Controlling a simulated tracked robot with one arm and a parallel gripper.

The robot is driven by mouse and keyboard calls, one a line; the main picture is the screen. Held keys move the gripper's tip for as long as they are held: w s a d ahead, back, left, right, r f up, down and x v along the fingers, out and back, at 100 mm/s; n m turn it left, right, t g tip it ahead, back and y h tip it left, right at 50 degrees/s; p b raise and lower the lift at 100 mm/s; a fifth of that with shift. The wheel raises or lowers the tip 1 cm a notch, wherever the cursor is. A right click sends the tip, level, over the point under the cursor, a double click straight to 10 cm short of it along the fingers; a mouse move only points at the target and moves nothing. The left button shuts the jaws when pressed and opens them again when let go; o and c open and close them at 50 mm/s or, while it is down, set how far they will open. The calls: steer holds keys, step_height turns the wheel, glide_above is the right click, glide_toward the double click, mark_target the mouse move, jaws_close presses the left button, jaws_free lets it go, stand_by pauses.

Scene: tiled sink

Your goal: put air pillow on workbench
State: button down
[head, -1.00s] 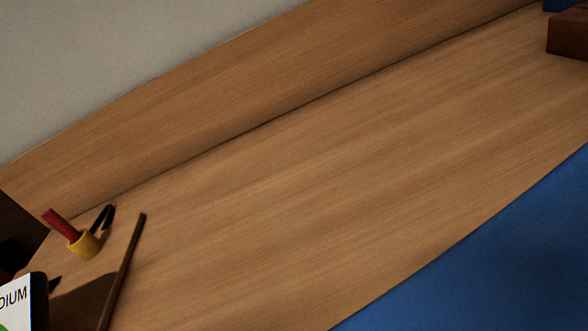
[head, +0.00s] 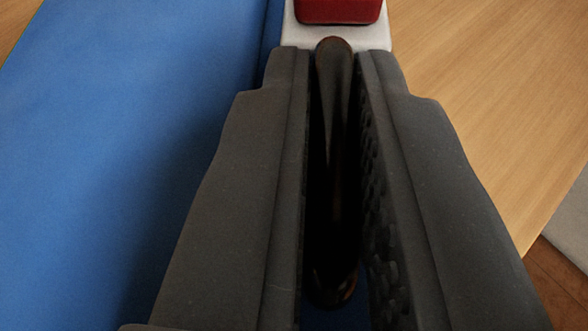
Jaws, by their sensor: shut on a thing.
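My gripper (head: 335,62) fills the middle of the head view, its two dark grey fingers shut on a narrow, dark, glossy thing with brownish streaks. This looks like the air pillow (head: 338,150), seen edge-on, though its face is hidden between the fingers. Its rounded far end shows just at the fingertips. The workbench has a light wooden top (head: 480,90) to the right of the fingers and a blue surface (head: 120,120) to the left. I cannot tell how high the held thing is above them.
A red block-like thing (head: 340,10) sits on a pale grey-white piece (head: 300,32) just beyond the fingertips, cut by the top edge. The wooden top ends at the lower right, with a grey strip (head: 572,222) and brown floor beyond. The visible wood and blue areas are clear.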

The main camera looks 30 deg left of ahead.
step_height(320, 180, down, 8)
steer(key=shift+f+b, duration=0.1)
steer(key=shift+b, duration=0.95)
